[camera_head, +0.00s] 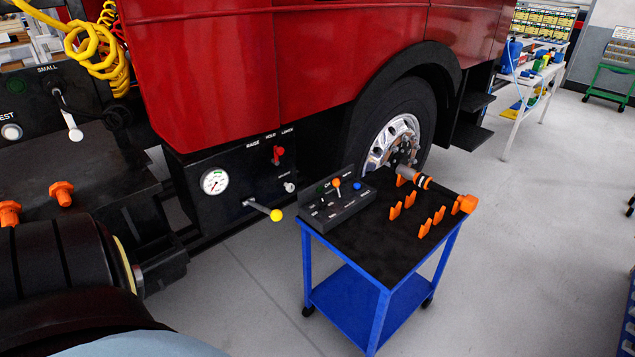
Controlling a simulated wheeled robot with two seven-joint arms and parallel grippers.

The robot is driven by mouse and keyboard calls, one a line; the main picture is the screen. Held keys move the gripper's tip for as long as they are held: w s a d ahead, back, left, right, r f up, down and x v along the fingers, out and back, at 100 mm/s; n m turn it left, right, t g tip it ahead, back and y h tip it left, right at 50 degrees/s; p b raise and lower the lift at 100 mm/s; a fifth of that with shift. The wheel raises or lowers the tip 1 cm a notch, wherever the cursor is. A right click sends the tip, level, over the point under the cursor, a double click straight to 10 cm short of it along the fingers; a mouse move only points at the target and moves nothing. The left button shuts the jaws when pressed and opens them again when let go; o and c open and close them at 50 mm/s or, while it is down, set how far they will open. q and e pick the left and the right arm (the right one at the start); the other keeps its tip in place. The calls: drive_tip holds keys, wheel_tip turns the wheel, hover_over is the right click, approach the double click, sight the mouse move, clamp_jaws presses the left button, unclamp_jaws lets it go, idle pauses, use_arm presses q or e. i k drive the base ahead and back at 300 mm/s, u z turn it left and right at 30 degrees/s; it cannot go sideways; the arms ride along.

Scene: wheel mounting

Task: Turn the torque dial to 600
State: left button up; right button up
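A blue cart (378,300) with a black top stands in front of the red truck. A dark control box (345,212) sits on its left side, with an orange-knobbed lever (336,183), a blue knob (357,186) and small white labels too small to read. A grey and orange tool (413,178) lies at the cart's back edge. I cannot make out which part is the torque dial, nor any 600 mark. Neither of my grippers shows in the head view.
The truck wheel (396,135) is behind the cart. A black truck panel carries a white round gauge (215,181), a red lever (278,154) and a yellow-knobbed lever (276,215). Orange holders (425,228) stand on the cart's right. Floor right of the cart is clear.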

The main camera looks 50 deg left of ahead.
sight(323, 204)
drive_tip(key=u, duration=0.95)
drive_tip(key=k, duration=0.15)
drive_tip(key=u, duration=0.05)
